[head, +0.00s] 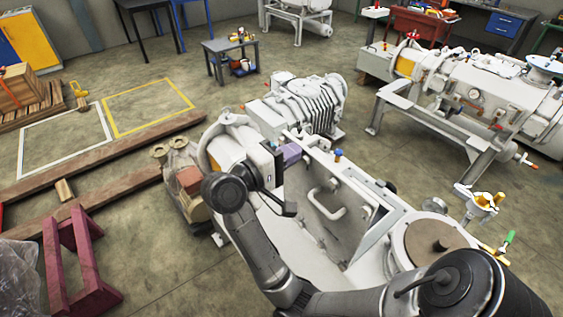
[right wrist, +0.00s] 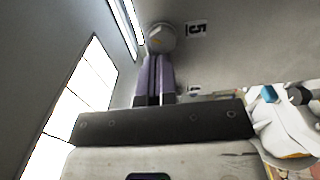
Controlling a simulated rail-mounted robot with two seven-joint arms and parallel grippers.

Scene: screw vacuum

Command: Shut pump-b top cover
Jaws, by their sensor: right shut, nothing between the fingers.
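A large pale pump (head: 260,235) stands in the middle of the head view. A flat grey panel with a U-shaped handle (head: 327,200) is set in its upper part. I take this panel for the top cover, but I cannot tell whether it is fully seated. My left gripper is not in view.
A ribbed pump unit (head: 300,103) sits behind. Another large pump on a frame (head: 475,95) stands at the right. A brass valve fitting (head: 482,203) stands near the right side. A maroon trestle (head: 75,262) and wooden beams (head: 100,190) lie left. The floor at upper left is partly clear.

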